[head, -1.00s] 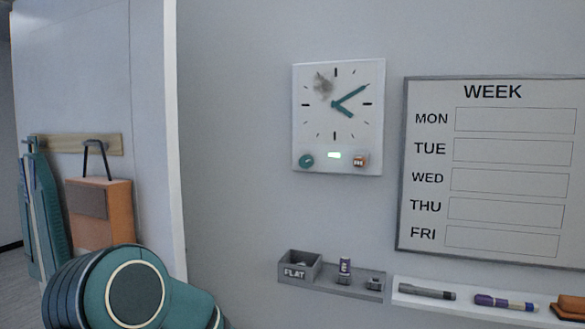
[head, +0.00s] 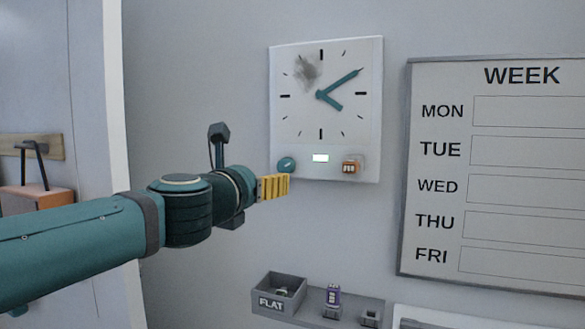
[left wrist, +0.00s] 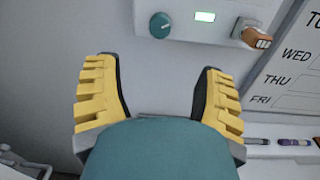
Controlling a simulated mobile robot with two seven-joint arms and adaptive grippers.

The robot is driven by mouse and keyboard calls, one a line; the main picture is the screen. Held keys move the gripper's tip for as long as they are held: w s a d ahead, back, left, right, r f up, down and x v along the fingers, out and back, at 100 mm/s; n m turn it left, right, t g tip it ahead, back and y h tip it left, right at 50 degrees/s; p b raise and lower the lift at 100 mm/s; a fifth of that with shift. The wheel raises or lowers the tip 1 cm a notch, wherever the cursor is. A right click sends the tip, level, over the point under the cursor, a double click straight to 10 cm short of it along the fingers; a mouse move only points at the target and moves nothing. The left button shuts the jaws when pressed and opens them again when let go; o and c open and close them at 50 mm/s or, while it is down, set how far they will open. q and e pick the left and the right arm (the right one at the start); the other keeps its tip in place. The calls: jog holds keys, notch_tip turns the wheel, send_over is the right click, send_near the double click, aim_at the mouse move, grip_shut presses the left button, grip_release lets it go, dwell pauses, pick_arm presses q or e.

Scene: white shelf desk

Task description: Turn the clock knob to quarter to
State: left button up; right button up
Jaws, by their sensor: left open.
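The white square clock (head: 326,125) hangs on the wall, its teal hands showing about ten past four. A round teal knob (head: 286,165) sits at its lower left, a lit display (head: 320,158) at the lower middle, and an orange-brown block (head: 350,167) at the lower right. My left gripper (head: 277,186) has yellow fingers and is just below the knob, apart from it. In the left wrist view the fingers stand wide open and empty, with the knob (left wrist: 160,25) beyond them near the top. My right gripper is not in view.
A week board (head: 490,180) hangs right of the clock. An orange bag (head: 35,202) hangs at the left.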

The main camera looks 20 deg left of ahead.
aim_at(284, 168)
pick_arm(q)
jog(key=w, duration=0.4)
jog(key=w+a, duration=0.1)
jog(key=w, duration=0.8)
jog(key=shift+w+a, duration=0.15)
jog(key=shift+w, duration=0.05)
jog(key=shift+c, duration=0.2)
grip_shut()
